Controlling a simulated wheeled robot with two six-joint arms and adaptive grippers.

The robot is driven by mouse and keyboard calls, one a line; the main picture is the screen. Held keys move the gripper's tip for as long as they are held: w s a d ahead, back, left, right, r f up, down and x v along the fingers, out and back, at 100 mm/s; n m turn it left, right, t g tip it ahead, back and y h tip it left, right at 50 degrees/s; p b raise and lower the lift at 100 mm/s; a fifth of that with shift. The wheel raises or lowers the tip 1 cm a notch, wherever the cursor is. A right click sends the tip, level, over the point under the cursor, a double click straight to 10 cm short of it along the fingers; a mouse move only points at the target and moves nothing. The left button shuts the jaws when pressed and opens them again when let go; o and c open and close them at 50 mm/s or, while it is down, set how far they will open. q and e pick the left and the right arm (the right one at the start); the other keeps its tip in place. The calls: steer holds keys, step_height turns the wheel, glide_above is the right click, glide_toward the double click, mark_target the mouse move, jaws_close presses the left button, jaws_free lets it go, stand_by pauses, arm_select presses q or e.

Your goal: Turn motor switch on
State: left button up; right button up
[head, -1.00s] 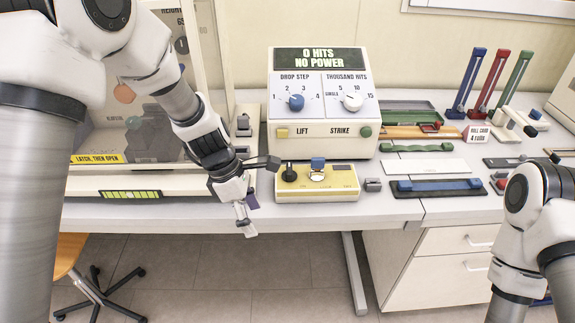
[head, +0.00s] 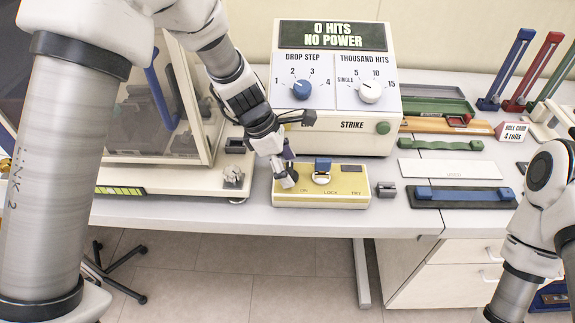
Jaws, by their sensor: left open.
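A white control box (head: 335,125) stands on the bench, its display (head: 332,35) reading "0 HITS NO POWER". In front of it lies a yellow switch panel (head: 345,190) with a blue-topped part (head: 322,165) in the middle and small printed labels along its front. My left gripper (head: 286,178) is open and points down at the left end of this panel. It covers the spot where a black knob showed before, so I cannot tell whether it touches the knob. My right arm shows at the right edge, but its gripper is out of the picture.
A clear-sided machine (head: 150,180) stands left of the control box. A small grey block (head: 386,190) sits right of the panel. Further right are a green strip (head: 440,144), a white plate (head: 450,168) and a blue bar on a dark base (head: 462,194).

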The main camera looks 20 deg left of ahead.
arm_select(q)
steer(key=shift+w+f, duration=0.1)
steer(key=shift+f, duration=0.05)
steer(key=shift+s+r, duration=0.3)
steer(key=shift+s, duration=0.1)
steer(key=shift+c, duration=0.4)
steer(key=shift+s, duration=0.1)
steer(key=c, duration=1.1)
steer(key=shift+f, duration=0.1)
